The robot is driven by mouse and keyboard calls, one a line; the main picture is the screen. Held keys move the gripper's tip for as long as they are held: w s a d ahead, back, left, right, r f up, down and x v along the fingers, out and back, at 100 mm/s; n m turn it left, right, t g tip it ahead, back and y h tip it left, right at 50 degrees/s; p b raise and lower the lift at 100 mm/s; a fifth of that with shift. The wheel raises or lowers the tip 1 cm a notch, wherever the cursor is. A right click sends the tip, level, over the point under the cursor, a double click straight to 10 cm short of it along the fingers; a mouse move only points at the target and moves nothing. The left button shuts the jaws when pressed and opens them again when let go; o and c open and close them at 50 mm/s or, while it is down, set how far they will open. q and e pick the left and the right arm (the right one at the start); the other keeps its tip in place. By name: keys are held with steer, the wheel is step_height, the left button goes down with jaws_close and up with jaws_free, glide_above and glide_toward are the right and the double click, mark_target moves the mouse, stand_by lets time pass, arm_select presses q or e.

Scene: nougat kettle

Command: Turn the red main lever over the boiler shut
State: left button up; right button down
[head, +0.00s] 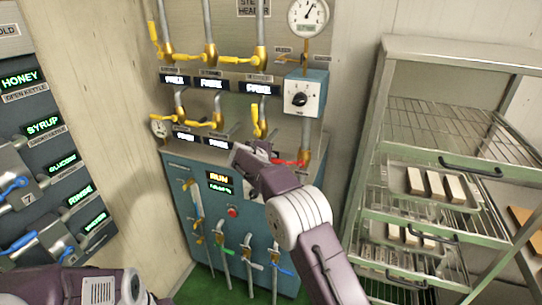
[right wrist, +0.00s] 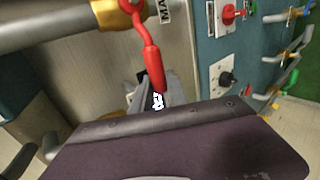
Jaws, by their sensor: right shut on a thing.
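The red main lever (head: 289,161) is at the right of the boiler panel, on a brass valve (head: 306,158) at the foot of a vertical pipe. It points left, roughly crosswise to that pipe. In the right wrist view the red lever (right wrist: 150,58) runs from the brass valve down to my right gripper (right wrist: 157,100). In the head view my right gripper (head: 262,156) is at the lever's free end and shut on it; the fingertips are partly hidden. My left gripper is out of view; only part of that arm shows at the lower left.
Several yellow levers (head: 247,60) stand on pipes above and left of the gripper. A blue box with a black knob (head: 300,99) is just above the lever. A metal rack (head: 375,140) with trays stands at the right. A blue lever panel (head: 45,150) is at the left.

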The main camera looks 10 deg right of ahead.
steer(key=shift+f, duration=0.15)
steer(key=c, duration=1.3)
jaws_free()
steer(key=b+v, duration=0.1)
steer(key=v, duration=0.8)
